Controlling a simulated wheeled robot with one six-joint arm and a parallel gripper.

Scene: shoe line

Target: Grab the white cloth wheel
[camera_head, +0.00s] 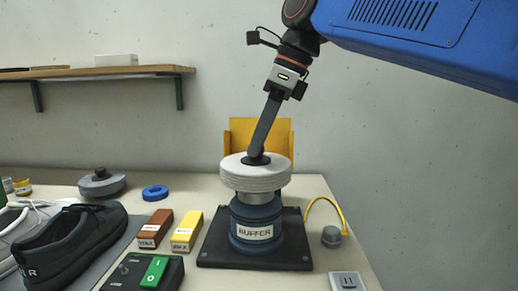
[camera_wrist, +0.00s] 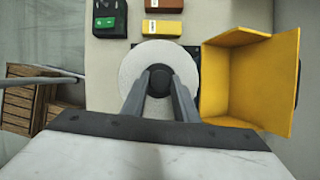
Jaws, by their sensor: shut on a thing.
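The white cloth wheel (camera_head: 256,178) lies flat on top of the blue buffer (camera_head: 256,226), which stands on a dark base plate and bears a BUFFER label. In the wrist view the wheel (camera_wrist: 134,70) shows as a white disc with a dark round hub (camera_wrist: 160,78) at its middle. My gripper (camera_head: 256,157) reaches down from above, and its fingertips (camera_wrist: 159,76) are shut on the wheel's dark hub. The fingers hide part of the hub and the near part of the wheel.
A yellow bin (camera_wrist: 262,85) stands close behind the buffer. Left of it are brown (camera_head: 156,229) and yellow (camera_head: 187,232) bars, a green-switch box (camera_head: 154,272), a grey wheel (camera_head: 102,183), a blue ring (camera_head: 155,192) and a dark shoe (camera_head: 72,245). A yellow cable (camera_head: 322,203) arches at right.

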